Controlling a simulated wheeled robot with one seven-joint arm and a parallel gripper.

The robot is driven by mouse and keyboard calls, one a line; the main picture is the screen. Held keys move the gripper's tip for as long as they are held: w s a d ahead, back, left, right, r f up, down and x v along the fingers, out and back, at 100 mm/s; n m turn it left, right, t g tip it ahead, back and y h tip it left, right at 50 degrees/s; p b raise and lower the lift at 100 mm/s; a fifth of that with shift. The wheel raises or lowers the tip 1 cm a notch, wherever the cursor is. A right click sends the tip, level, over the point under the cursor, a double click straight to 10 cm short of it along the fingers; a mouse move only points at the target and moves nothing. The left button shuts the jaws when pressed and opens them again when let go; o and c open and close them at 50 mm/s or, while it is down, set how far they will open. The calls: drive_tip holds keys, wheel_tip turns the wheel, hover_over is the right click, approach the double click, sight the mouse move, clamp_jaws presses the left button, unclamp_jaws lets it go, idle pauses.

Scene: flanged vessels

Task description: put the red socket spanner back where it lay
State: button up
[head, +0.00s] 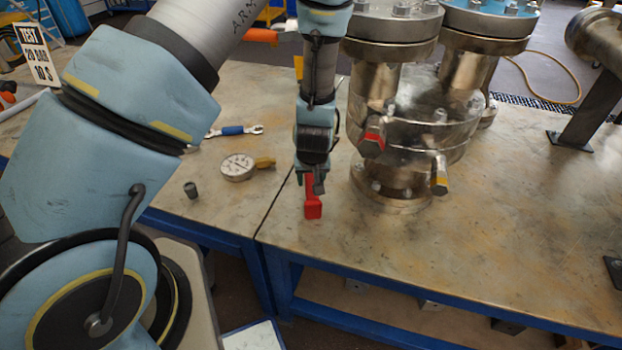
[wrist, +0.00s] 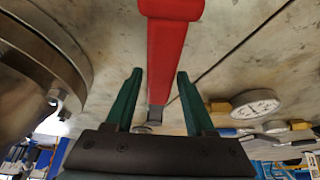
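The red socket spanner (head: 312,205) shows below my gripper (head: 313,185) in the head view, over the front of the table beside the seam. The far end is partly hidden by my gripper in the head view. I cannot tell how far the spanner is above the table.
A flanged steel vessel (head: 430,120) stands close to the right of my gripper. A dial gauge (head: 237,167), a small dark cylinder (head: 190,189) and a blue-handled spanner (head: 233,130) lie to the left. The table (head: 480,260) is bare at the front right.

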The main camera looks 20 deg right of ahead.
drive_tip(key=shift+o, duration=1.4)
